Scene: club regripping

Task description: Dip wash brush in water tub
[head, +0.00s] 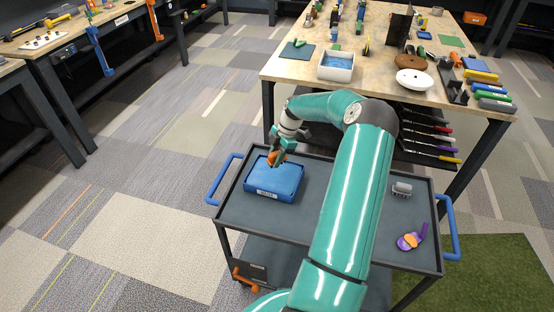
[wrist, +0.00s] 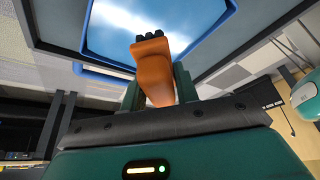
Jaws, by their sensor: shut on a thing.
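The water tub (head: 273,183) is a blue rectangular container with a label on its front, on the left part of the grey cart. In the wrist view its blue rim (wrist: 205,45) surrounds a bright, reflective water surface (wrist: 120,30). My gripper (head: 277,158) is over the back part of the tub. It is shut on the wash brush, whose orange handle (wrist: 153,68) shows between the fingers in the wrist view, with dark bristle tufts (wrist: 148,37) at its far end. The tufts appear over the water; I cannot tell whether they touch it.
The cart top (head: 235,210) also carries a small grey block (head: 401,189) and a purple and orange item (head: 411,240) at the right. Blue handles (head: 222,180) stick out at the cart's ends. A cluttered workbench (head: 300,62) stands behind, with a white bin (head: 336,66).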

